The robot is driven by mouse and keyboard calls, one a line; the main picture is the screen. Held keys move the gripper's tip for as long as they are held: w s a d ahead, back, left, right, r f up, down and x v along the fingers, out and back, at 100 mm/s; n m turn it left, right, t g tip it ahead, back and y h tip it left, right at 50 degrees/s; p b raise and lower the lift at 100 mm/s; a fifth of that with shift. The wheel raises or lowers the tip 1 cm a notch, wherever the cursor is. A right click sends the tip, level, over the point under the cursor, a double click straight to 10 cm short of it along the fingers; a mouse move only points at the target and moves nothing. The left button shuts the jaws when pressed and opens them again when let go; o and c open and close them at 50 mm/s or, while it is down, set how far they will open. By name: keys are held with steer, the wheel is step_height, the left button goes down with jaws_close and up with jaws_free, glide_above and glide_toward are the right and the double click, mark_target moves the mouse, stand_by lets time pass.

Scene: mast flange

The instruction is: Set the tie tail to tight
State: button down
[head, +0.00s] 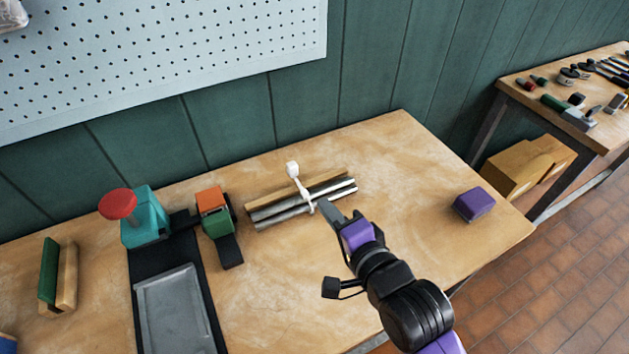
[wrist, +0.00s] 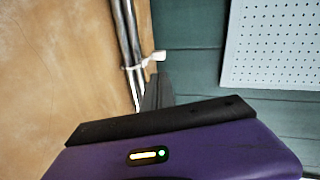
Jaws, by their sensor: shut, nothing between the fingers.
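A white tie (head: 302,188) is looped around a bundle of metal rods (head: 275,215) on the wooden bench. Its tail rises up and ends in a pale block-like tip (head: 292,169). In the wrist view the tie (wrist: 145,62) crosses the rods (wrist: 127,35), its end sticking out to the right. My gripper (head: 327,205) is shut and empty, its tips close to the right of the tie. In the wrist view my gripper's fingers (wrist: 158,88) are just below the tie. Whether they touch the rods or tie, I cannot tell.
A purple block (head: 473,205) sits at the bench's right. To the left stand an orange and green piece (head: 216,212), a teal block with a red knob (head: 145,217) and a grey tray (head: 172,315). A pegboard (head: 170,55) hangs behind.

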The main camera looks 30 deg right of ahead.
steer(key=shift+s+f+m+g, duration=0.15)
steer(key=shift+f+m+g, duration=0.15)
steer(key=shift+f+m, duration=0.35)
steer(key=shift+r, duration=0.15)
steer(key=p, duration=0.1)
glide_toward(295, 169)
steer(key=x, duration=0.2)
steer(key=f+x, duration=0.1)
steer(key=x, duration=0.2)
steer(key=shift+f, duration=0.15)
steer(key=shift+w, duration=0.75)
steer(key=shift+w, duration=1.5)
steer(key=shift+s, duration=0.1)
